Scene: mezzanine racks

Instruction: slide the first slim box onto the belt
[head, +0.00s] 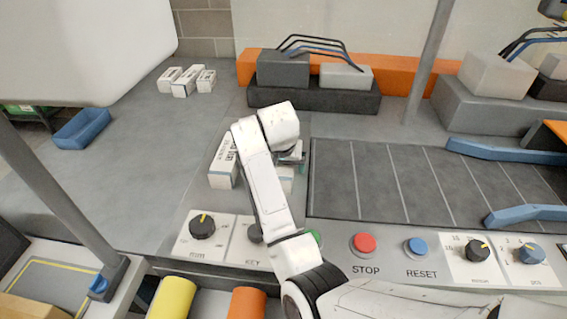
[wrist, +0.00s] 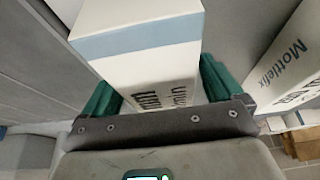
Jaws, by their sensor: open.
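A white slim box with a blue-grey band (wrist: 150,60) stands between the green-padded fingers of my gripper (wrist: 160,88) in the wrist view. The fingers are open, one on each side of it; whether they touch it is unclear. In the head view, my arm hides most of this box, and my gripper (head: 290,157) is just left of the belt. A second white slim box (head: 222,163) stands left of my arm; a box printed "Mottlefix" (wrist: 293,65) is at the right of the wrist view. The dark belt (head: 400,180) has pale cross lines and looks empty.
Blue guide rails (head: 505,151) flank the belt's right part. A control panel with a red STOP button (head: 365,244) and knobs runs along the front. Several small white boxes (head: 186,80) and a blue tray (head: 82,129) are at the left. A grey post (head: 428,60) stands behind the belt.

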